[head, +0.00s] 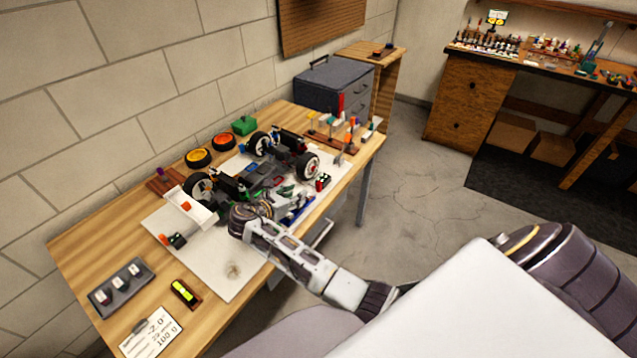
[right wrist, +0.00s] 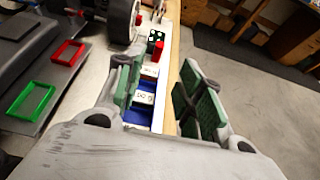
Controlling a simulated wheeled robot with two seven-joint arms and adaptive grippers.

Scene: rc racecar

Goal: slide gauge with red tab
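In the right wrist view a blue gauge-like strip (right wrist: 135,117) with white labelled blocks (right wrist: 143,98) lies along the table edge. A red upright piece, apparently the red tab (right wrist: 158,51), stands at its far end; it also shows small in the head view (head: 320,185). My right gripper (right wrist: 158,82) is open. Its green-padded fingers are spread, the left one overlapping the strip in the picture and the right one beyond the table edge. Nothing is seen gripped. Whether a finger touches the strip cannot be told. My left gripper is not in view.
The RC car chassis (head: 262,172) stands on a white mat (head: 225,262) beside the gripper. A dark block with light dots (right wrist: 155,38) stands near the red piece.

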